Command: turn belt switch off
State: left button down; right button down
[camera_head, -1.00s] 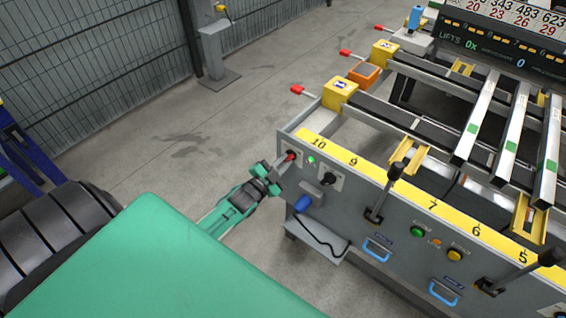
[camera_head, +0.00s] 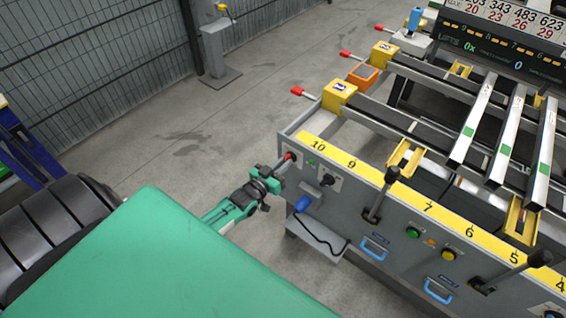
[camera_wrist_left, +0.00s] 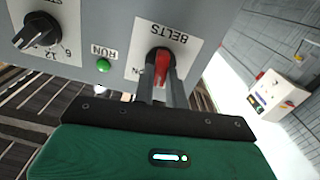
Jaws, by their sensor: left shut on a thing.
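The belt switch is a red handle (camera_wrist_left: 162,66) on a white plate marked BELTS, upside down in the left wrist view; its handle stands roughly upright in that picture. The switch also shows in the head view as a small red knob (camera_head: 289,157) at the left end of the grey panel. My left gripper (camera_wrist_left: 162,92) is shut on the red handle, a finger on either side. In the head view my left gripper (camera_head: 277,172) reaches the panel from the left and partly covers the switch plate. My right gripper is not in view.
The green RUN light (camera_wrist_left: 103,65) and a black dial (camera_wrist_left: 38,33) sit beside the switch. A blue plug (camera_head: 302,203) with a black cable is below. Black levers (camera_head: 381,195) stick out further right. Open floor (camera_head: 190,150) lies left of the table.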

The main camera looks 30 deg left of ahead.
pick_arm(q)
jog(key=shift+a+n, duration=0.15)
jog(key=shift+n, duration=3.55)
jog(key=c, duration=1.5)
grip_release()
jog(key=shift+o, duration=0.3)
jog(key=shift+f, duration=0.1)
